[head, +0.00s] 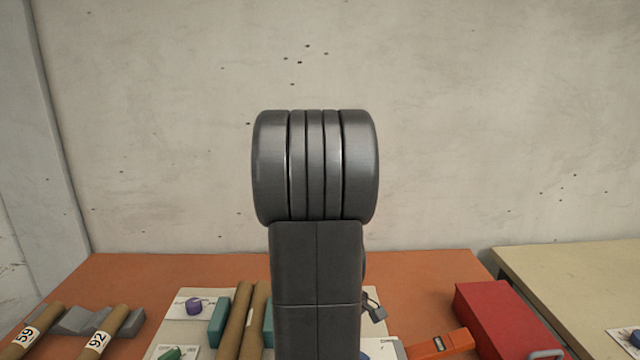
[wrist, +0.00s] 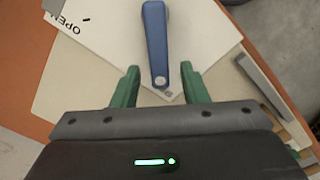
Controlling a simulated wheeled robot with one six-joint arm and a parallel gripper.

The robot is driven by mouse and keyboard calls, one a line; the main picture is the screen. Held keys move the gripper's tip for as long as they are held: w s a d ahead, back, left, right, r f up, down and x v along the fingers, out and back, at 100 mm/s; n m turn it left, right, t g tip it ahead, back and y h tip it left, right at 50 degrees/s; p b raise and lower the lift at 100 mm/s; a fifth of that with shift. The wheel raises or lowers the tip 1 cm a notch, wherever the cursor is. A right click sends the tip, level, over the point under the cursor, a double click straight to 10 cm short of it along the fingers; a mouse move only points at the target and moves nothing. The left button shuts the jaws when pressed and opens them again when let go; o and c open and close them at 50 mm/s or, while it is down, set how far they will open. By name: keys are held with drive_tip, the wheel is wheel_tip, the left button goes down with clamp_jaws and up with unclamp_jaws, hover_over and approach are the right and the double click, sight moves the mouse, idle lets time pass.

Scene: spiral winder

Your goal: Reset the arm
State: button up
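My arm stands upright in the middle of the head view and hides part of the table behind it. Beyond the fingertips a blue lever (wrist: 156,40) with a round pale end lies over a white sheet marked OPEN (wrist: 205,30). The gripper is hidden in the head view.
An orange table (head: 130,275) holds cardboard tubes labelled 59 (head: 30,335) and 92 (head: 103,335), two more tubes (head: 240,318), a purple piece (head: 194,306), an orange tool (head: 440,345) and a red box (head: 505,318). A beige table (head: 580,275) stands at right, before a concrete wall.

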wheel_tip(320, 180, up, 14)
wheel_tip(320, 180, down, 14)
drive_tip(key=shift+r, duration=0.15)
drive_tip(key=shift+w+d, duration=0.1)
drive_tip(key=shift+w+d+m, duration=0.25)
drive_tip(key=shift+d+m, duration=0.05)
drive_tip(key=shift+m, duration=0.7)
